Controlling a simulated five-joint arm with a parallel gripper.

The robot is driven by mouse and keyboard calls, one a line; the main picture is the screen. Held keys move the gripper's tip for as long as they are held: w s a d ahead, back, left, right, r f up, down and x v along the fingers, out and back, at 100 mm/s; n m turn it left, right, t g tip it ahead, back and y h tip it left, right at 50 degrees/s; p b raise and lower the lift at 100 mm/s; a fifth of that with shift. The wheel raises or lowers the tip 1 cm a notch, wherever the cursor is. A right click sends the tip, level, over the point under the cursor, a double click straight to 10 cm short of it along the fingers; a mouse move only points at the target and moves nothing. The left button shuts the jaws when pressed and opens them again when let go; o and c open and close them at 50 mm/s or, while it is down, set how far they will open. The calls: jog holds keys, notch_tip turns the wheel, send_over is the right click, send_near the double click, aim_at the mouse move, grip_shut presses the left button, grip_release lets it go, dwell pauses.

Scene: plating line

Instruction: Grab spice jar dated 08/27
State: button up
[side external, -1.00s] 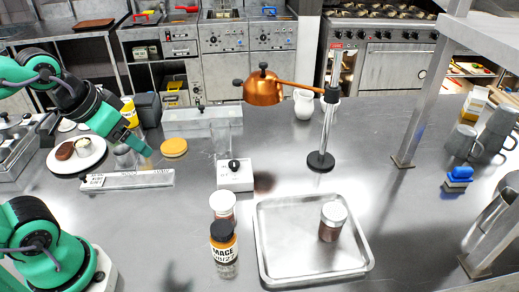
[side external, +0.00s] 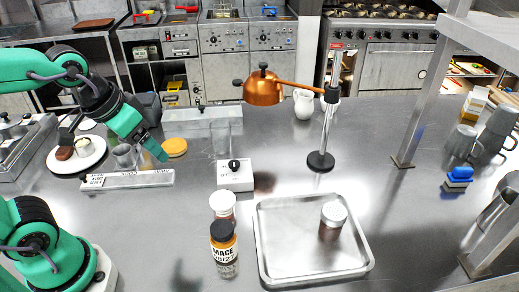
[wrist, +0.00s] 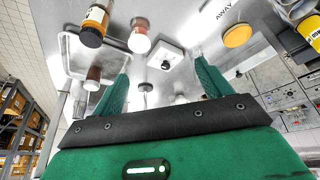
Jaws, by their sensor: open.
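A jar with a black cap and orange band (side external: 224,248) stands upright on the steel counter. Its label reads MACE, with a line below too small to read surely. It also shows in the wrist view (wrist: 95,24). A white-lidded jar (side external: 223,206) stands just behind it, its label not readable. My gripper (side external: 158,152) is open and empty over the counter at left, apart from all the jars. Its fingers spread in the wrist view (wrist: 160,78).
A white switch box (side external: 235,182) and a copper lamp (side external: 262,90) on a stand are behind the jars. A labelled strip (side external: 130,180), a yellow lid (side external: 174,147) and a white plate (side external: 62,165) are near my gripper. The counter left of the jars is clear.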

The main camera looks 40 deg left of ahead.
aim_at(223, 238)
jog(key=w+d+f+g, duration=0.1)
jog(key=d+f, duration=0.3)
jog(key=d, duration=0.1)
jog(key=w+d+f+g, duration=0.1)
jog(key=d+f+g, duration=0.1)
jog(key=d+f, duration=0.2)
jog(key=w+d+f+m+g, duration=0.1)
jog(key=d+f, duration=0.4)
jog(key=d, duration=0.2)
jog(key=shift+w+g, duration=0.3)
jog(key=shift+g, duration=0.1)
jog(key=shift+s+f, duration=0.2)
jog(key=shift+f, duration=3.65)
jog(key=c, duration=1.2)
